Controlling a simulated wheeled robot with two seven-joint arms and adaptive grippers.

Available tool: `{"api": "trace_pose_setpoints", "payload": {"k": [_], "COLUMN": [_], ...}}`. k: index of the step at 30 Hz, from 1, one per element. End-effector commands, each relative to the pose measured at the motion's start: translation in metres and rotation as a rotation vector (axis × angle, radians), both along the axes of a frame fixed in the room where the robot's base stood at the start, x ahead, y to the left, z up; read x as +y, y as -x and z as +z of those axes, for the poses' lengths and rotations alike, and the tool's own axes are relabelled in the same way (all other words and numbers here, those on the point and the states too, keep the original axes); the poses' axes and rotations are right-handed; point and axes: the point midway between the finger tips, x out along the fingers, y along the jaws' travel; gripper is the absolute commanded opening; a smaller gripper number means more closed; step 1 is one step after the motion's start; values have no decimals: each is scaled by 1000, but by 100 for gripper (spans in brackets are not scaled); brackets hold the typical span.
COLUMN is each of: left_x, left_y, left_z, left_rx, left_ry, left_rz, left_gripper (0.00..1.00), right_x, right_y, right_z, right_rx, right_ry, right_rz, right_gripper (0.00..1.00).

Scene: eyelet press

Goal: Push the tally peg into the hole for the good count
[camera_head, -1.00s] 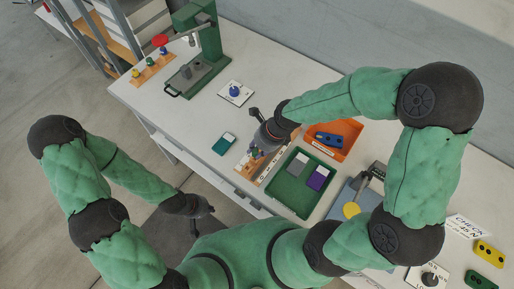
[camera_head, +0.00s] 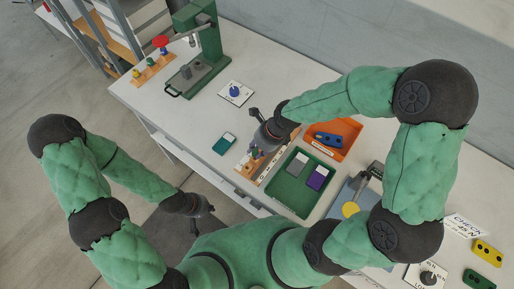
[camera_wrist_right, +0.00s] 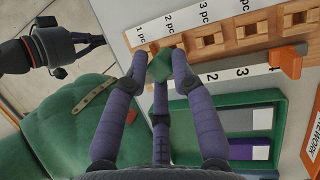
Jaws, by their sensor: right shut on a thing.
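My right gripper (camera_wrist_right: 159,62) is shut on a small green peg (camera_wrist_right: 160,67), its fingers closed around it. The peg is at the near end of the wooden tally board (camera_wrist_right: 235,33), close to the "1 pc" label; its lower end is hidden, so I cannot tell whether it is in a hole. The board has a row of square holes and a numbered strip. An orange peg (camera_wrist_right: 287,64) stands near the "4". In the head view the right gripper (camera_head: 254,153) is over the board (camera_head: 246,168). My left gripper (camera_head: 197,222) hangs off the table's front edge; its fingers are unclear.
A green tray (camera_head: 287,196) with grey and purple cards lies beside the board. An orange bin (camera_head: 348,130) holds a blue part. A teal device (camera_head: 224,144) is left of the board. The green press (camera_head: 210,45) stands at the back left.

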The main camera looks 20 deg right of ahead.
Motion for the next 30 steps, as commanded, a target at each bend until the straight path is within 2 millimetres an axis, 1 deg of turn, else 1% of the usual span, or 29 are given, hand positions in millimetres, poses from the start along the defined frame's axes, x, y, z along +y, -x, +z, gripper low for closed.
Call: {"api": "trace_pose_setpoints", "payload": {"k": [7, 16, 30], "left_x": [0, 0, 0], "left_y": [0, 0, 0], "left_z": [1, 7, 7], "left_rx": [0, 0, 0], "left_ry": [0, 0, 0], "left_rz": [0, 0, 0], "left_gripper": [0, 0, 0], "right_x": [0, 0, 0], "right_y": [0, 0, 0], "right_z": [0, 1, -5], "right_rx": [0, 0, 0], "right_ry": [0, 0, 0], "right_rz": [0, 0, 1], "right_gripper": [0, 0, 0]}}
